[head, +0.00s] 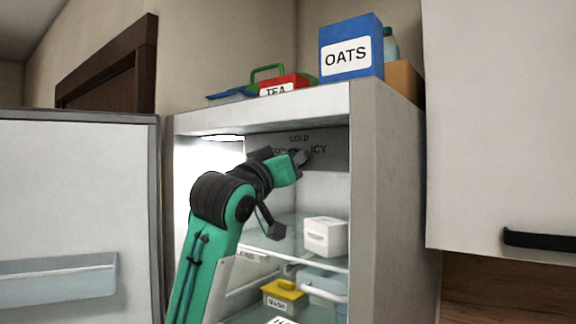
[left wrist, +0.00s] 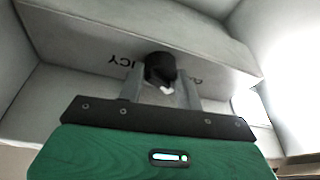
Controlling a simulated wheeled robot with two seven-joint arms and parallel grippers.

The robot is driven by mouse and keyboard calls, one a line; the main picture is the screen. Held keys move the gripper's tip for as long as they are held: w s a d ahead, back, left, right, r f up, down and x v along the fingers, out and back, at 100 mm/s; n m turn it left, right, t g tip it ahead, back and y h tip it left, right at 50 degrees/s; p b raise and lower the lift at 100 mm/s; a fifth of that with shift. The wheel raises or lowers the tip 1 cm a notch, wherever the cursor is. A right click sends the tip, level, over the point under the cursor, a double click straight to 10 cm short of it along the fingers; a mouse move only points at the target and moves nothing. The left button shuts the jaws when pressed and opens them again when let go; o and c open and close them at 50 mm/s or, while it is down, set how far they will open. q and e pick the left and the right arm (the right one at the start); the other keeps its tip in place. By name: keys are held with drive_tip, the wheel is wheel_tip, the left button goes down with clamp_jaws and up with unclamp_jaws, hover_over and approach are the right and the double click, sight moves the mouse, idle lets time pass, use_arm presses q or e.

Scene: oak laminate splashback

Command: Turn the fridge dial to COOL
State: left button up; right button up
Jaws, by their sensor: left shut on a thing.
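The fridge dial (left wrist: 160,67) is a dark round knob on the grey panel (head: 338,140) at the top inside the open fridge. In the left wrist view it stands between my left gripper's fingers (left wrist: 163,88), which are shut on it. A white mark shows on its near side; I cannot tell which label it points to. In the head view my left gripper (head: 301,158) reaches to the panel and hides most of the dial. COLD and ICY are readable there; a label to the left is mostly covered. ICY appears upside down in the left wrist view. My right gripper is out of view.
The open fridge door (head: 80,200) stands at left. Below my arm, glass shelves hold a white box (head: 324,236) and a yellow-lidded tub (head: 284,293). An OATS box (head: 350,48) and a red TEA box (head: 284,85) stand on top.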

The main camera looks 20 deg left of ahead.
use_arm(q)
drive_tip(key=shift+n+y, duration=0.4)
drive_tip(key=shift+n, duration=0.1)
drive_tip(key=o, duration=1)
drive_tip(key=b+v, duration=0.6)
drive_tip(key=v, duration=0.7)
drive_tip(key=shift+s+a+f+b, duration=0.1)
drive_tip(key=shift+s+f+b, duration=0.1)
drive_tip(key=shift+s+b, duration=0.2)
drive_tip(key=shift+w, duration=0.1)
